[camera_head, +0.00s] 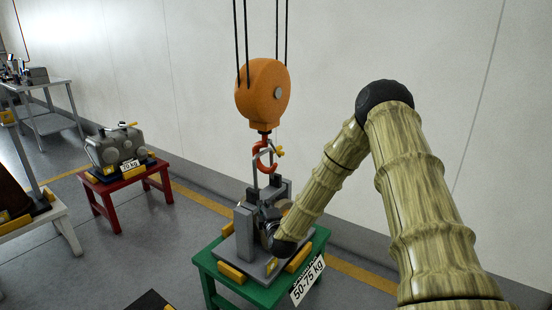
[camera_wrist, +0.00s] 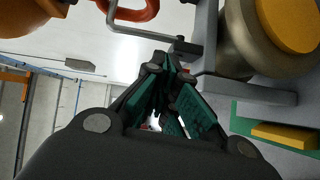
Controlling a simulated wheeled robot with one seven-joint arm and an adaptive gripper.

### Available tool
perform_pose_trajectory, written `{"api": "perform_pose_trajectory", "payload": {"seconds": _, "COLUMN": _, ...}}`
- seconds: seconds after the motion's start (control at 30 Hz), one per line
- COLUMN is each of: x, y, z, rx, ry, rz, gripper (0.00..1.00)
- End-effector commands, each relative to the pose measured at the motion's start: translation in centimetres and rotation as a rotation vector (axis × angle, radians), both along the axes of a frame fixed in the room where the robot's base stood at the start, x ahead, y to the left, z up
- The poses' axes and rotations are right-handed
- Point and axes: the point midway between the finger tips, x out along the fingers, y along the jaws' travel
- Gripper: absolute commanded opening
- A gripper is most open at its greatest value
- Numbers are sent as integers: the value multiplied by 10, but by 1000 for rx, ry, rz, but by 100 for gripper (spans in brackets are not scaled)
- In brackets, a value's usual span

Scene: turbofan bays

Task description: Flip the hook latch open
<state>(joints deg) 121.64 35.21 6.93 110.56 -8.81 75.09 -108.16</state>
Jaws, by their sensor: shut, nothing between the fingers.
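The orange-red hook (camera_head: 264,160) hangs under an orange hoist block (camera_head: 263,92). A grey metal bail (camera_head: 256,172) passes through the hook area. In the wrist view, part of the hook (camera_wrist: 135,10) shows at the top, with the bail (camera_wrist: 150,33) before it; I cannot pick out the latch there. My gripper (camera_wrist: 168,62) is shut and empty, its tips seen near the bail's lower bar; contact cannot be told.
The bail rises from a grey machine on a green table (camera_head: 205,262) with a "50-75 kg" sign. Yellow blocks (camera_head: 231,272) edge its base. A red table (camera_head: 103,187) with another machine stands left. A wall (camera_head: 340,40) is behind; open floor lies between the tables.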

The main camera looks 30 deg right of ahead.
Motion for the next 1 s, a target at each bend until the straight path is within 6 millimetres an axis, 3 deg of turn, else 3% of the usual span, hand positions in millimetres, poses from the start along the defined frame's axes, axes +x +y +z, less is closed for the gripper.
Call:
{"api": "perform_pose_trajectory", "payload": {"seconds": 0.03, "x": 6, "y": -16, "z": 28, "rx": -52, "ry": -29, "rz": -24, "gripper": 0}}
{"api": "perform_pose_trajectory", "payload": {"seconds": 0.1, "x": 12, "y": -32, "z": 53, "rx": -123, "ry": -58, "rz": -51, "gripper": 0}}
{"api": "perform_pose_trajectory", "payload": {"seconds": 0.27, "x": 18, "y": -53, "z": 82, "rx": -216, "ry": -90, "rz": -92, "gripper": 0}}
{"api": "perform_pose_trajectory", "payload": {"seconds": 0.73, "x": 21, "y": -58, "z": 86, "rx": -234, "ry": -96, "rz": -100, "gripper": 0}}
{"api": "perform_pose_trajectory", "payload": {"seconds": 1.0, "x": 49, "y": -69, "z": 90, "rx": -233, "ry": -97, "rz": -100, "gripper": 0}}
